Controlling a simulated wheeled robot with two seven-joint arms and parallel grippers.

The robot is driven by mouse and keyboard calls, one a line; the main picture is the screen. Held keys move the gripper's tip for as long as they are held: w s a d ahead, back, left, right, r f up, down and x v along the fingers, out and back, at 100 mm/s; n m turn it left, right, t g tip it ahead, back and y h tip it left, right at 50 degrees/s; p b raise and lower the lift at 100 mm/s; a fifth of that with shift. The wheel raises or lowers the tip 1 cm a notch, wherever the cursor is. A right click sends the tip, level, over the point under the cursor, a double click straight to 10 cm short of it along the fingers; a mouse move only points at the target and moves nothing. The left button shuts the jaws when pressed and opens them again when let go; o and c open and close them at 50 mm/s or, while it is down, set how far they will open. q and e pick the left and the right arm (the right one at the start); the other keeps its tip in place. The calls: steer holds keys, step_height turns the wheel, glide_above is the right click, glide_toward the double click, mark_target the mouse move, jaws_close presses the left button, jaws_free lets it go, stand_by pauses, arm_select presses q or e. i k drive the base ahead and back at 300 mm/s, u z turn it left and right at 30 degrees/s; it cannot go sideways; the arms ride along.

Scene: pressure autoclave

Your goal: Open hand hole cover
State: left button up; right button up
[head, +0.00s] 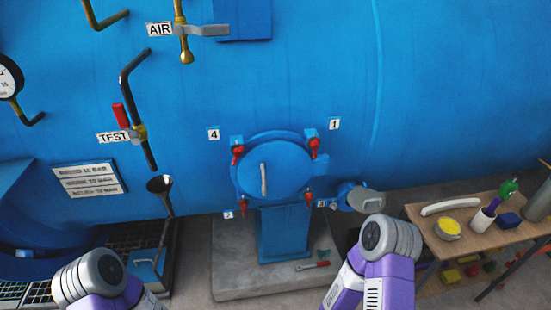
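The hand hole cover (283,180) is a round blue disc on the front of the large blue vessel, in the middle of the head view. A pale upright handle (263,180) is on its face. Red-handled clamps sit around its rim: upper left (237,152), upper right (315,145), lower left (242,210) and lower right (308,196). The cover appears seated on its ring. Parts of my arms show at the bottom left and bottom right, but neither gripper's fingers are in view.
A wooden table (478,248) at the right holds a yellow-filled bowl (447,229), a white curved piece (450,205) and tools in a cup. A red-handled tool (313,265) lies on the concrete plinth (235,278). A TEST pipe with a funnel (160,184) stands left of the cover.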

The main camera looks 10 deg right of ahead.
mark_target(274, 169)
steer(key=z, duration=0.55)
steer(key=k, duration=1.3)
steer(key=u, duration=0.2)
steer(key=i, duration=0.7)
steer(key=u, duration=0.6)
steer(key=i, duration=0.9)
steer(key=z, duration=0.3)
